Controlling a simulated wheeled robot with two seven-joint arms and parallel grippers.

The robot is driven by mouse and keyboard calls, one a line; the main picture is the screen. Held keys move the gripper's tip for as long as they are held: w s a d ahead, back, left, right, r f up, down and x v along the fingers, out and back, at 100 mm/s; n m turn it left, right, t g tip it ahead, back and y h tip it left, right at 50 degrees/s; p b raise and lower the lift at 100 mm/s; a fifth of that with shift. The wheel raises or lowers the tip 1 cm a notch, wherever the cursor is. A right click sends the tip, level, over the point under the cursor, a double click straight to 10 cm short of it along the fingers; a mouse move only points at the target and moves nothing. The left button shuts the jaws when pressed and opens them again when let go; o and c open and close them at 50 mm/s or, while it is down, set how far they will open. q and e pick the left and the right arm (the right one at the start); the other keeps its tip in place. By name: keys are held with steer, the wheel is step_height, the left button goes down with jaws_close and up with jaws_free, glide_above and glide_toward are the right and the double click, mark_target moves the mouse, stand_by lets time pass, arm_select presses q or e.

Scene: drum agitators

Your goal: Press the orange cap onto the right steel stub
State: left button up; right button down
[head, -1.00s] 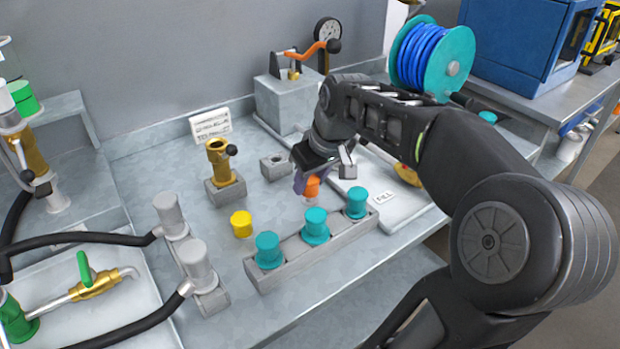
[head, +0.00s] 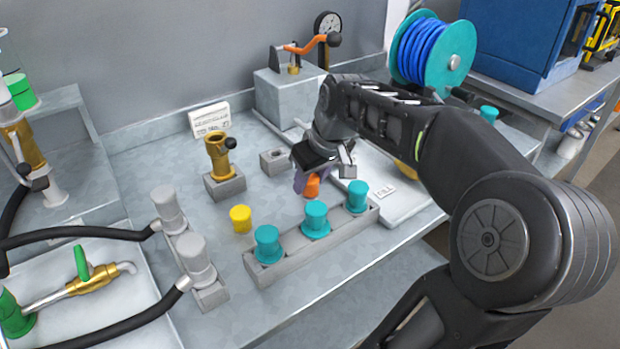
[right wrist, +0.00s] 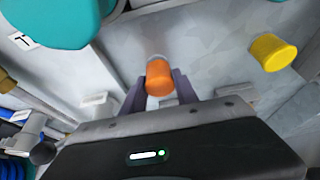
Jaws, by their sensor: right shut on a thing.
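My right gripper (head: 309,180) is shut on the orange cap (head: 312,187) and holds it behind the row of teal caps. In the right wrist view the orange cap (right wrist: 159,78) sits between the fingertips (right wrist: 160,90), with a grey rim at its far end. Whether it touches the bench is unclear. Two grey cylindrical stubs stand at the left on grey blocks: a farther one (head: 168,208) and a nearer one (head: 196,258), slightly further right. Both appear uncovered and stand well left of the gripper. My left gripper is not in view.
A grey rail (head: 283,273) carries three teal-topped pieces between the gripper and the front edge. A yellow cap (head: 240,219) stands left of the gripper. A brass fitting (head: 218,158) stands behind it. Black hoses (head: 80,233) run at the left. A white tray (head: 400,207) lies right.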

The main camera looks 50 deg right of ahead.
steer(key=shift+s+a+f+b, duration=0.1)
steer(key=shift+f+b, duration=0.25)
steer(key=shift+f, duration=0.2)
stand_by(0.4)
steer(key=c, duration=0.9)
jaws_free()
steer(key=shift+o, duration=0.2)
steer(key=shift+r, duration=0.15)
step_height(320, 180, up, 4)
steer(key=p, duration=0.3)
